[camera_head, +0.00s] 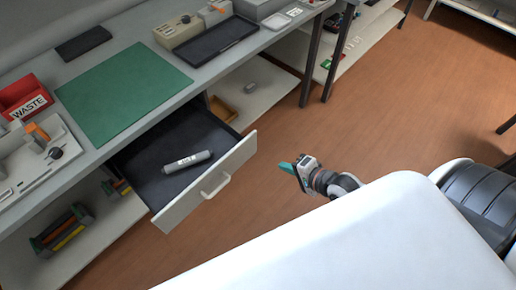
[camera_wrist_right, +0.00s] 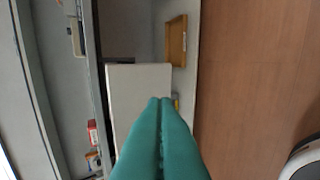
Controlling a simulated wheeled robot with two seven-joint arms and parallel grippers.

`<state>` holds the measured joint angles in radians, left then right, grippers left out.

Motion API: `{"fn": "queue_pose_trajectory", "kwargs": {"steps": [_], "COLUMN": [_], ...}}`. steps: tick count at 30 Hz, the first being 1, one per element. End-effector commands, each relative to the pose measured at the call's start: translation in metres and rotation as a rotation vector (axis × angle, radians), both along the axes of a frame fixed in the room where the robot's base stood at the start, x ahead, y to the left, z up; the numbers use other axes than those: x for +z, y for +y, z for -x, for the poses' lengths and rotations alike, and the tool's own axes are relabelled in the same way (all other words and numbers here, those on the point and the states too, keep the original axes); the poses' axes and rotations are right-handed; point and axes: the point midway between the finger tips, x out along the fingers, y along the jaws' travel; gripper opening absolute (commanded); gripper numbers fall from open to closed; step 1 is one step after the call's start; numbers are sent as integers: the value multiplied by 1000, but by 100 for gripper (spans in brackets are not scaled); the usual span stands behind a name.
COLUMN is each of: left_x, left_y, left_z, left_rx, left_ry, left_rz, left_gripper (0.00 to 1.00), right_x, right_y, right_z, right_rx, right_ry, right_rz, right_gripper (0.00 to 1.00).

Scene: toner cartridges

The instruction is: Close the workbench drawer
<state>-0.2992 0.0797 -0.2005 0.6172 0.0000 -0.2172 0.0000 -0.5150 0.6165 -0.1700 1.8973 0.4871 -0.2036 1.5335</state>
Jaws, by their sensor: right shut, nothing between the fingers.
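The workbench drawer (camera_head: 150,183) is pulled open under the bench top in the head view. Its pale front panel (camera_head: 232,164) has a handle (camera_head: 215,186) on its outer face. A grey toner cartridge (camera_head: 188,162) lies inside on the dark drawer floor. My right gripper (camera_head: 289,167) has teal fingers and is shut and empty, to the right of the drawer front and apart from it in the head view. In the right wrist view the shut fingers (camera_wrist_right: 161,103) overlap the lower part of a pale panel (camera_wrist_right: 138,95), probably the drawer front. My left gripper is not in view.
The bench top carries a green mat (camera_head: 122,90), a red WASTE bin (camera_head: 24,97) and a black tray (camera_head: 208,40). Lower shelves (camera_head: 262,93) hold a wooden tray and other items. The brown floor (camera_head: 300,130) beside the drawer is clear.

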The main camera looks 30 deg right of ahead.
Motion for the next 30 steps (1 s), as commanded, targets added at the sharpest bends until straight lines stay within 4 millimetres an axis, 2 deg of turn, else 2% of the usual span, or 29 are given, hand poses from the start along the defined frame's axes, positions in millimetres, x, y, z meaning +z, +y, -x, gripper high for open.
{"fn": "queue_pose_trajectory", "kwargs": {"steps": [12,17,23,30], "left_x": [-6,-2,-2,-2], "left_y": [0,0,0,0], "left_z": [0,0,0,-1], "left_rx": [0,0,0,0], "left_ry": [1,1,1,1], "left_rz": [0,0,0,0], "left_gripper": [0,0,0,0], "right_x": [-43,-42,-44,-44], "right_y": [26,34,39,40], "right_z": [-70,-94,-107,-109], "right_rx": [1,2,2,2], "right_ry": [-2,-2,1,2], "right_rz": [2,4,4,4], "right_gripper": [0,0,0,0]}}
